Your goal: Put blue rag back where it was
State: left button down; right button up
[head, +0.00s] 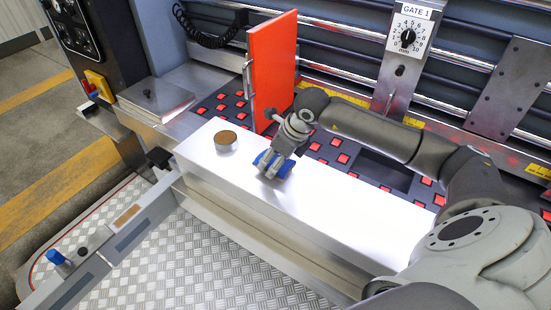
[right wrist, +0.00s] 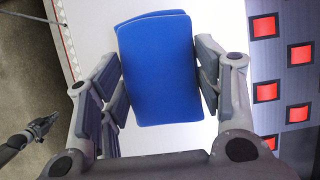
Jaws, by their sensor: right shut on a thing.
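The blue rag (head: 284,168) is a folded flat pad. It is between the fingers of my right gripper (head: 269,169), over the white ledge (head: 330,215) in the head view. In the right wrist view the rag (right wrist: 157,75) fills the space between the two finger pairs of the right gripper (right wrist: 160,70), which is shut on it. I cannot tell whether the rag touches the ledge. What looks like my left gripper (right wrist: 38,128) shows small and dark at the left of the right wrist view; its opening is unclear.
A round brown-topped tin (head: 225,141) stands on the ledge, left of the rag. An upright orange panel (head: 271,68) stands behind the gripper. Red-squared bed (head: 335,158) lies behind the ledge. The ledge's right part is bare, below my right arm.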

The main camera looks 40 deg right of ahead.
jog(key=shift+f, duration=0.65)
pick_arm(q)
jog(key=shift+s+a+r, duration=0.1)
jog(key=shift+a+r, duration=0.15)
jog(key=shift+r, duration=0.2)
pick_arm(e)
jog(key=shift+f, duration=0.25)
pick_arm(q)
jog(key=shift+a+f, duration=0.1)
jog(key=shift+f, duration=0.05)
pick_arm(e)
jog(key=o, duration=0.9)
jog(key=shift+r, duration=0.2)
